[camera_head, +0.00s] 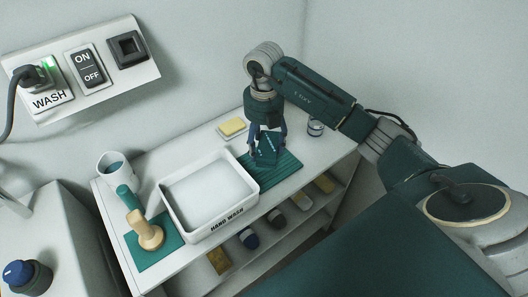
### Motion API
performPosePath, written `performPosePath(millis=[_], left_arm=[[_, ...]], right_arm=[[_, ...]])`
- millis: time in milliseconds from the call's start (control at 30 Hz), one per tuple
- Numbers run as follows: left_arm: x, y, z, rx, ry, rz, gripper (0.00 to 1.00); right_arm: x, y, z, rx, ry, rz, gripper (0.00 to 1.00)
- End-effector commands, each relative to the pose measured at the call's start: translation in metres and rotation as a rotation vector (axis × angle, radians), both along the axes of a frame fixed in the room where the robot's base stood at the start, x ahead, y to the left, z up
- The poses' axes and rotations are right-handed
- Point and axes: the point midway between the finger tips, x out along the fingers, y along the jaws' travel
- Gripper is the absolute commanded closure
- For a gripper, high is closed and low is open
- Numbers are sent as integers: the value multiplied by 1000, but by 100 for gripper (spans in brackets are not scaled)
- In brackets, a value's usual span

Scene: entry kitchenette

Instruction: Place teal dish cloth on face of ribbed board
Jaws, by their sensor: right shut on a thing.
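The teal dish cloth (266,157) is a small dark teal bundle with light marks, held between the fingers of my right gripper (267,149). The ribbed board (287,171) is a teal ridged slab lying on the white table, just right of the white basin. The cloth is over the back left part of the board and hides some of it. I cannot tell whether the cloth touches the ridges. My right gripper points down and is shut on the cloth. My left gripper is not in view.
The white HAND WASH basin (252,184) stands close left of the board. Yellow soap (232,127) lies behind it and a small jar (315,128) stands at the back right. A mug (113,167) and a wooden-knobbed object (149,237) on a teal mat (172,246) are at left.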

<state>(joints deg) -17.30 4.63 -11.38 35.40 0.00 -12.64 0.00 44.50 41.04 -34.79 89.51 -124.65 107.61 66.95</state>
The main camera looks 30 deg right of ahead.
Motion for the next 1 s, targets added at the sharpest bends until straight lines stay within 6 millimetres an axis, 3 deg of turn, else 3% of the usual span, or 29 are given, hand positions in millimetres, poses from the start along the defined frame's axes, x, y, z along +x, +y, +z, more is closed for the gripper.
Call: performPosePath(millis=[300, 667, 700, 767, 1000], left_arm=[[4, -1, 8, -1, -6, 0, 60], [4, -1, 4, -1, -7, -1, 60], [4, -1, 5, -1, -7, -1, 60], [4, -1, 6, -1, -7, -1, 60], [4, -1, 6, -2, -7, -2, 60]], right_arm=[[-1, 0, -40, 0, 3, 0, 64], [-1, 0, -45, -2, 1, 1, 64], [-1, 0, -44, -2, 1, 1, 31], [-1, 0, -44, -1, 2, 1, 19], [-1, 0, -44, -1, 2, 1, 18]])
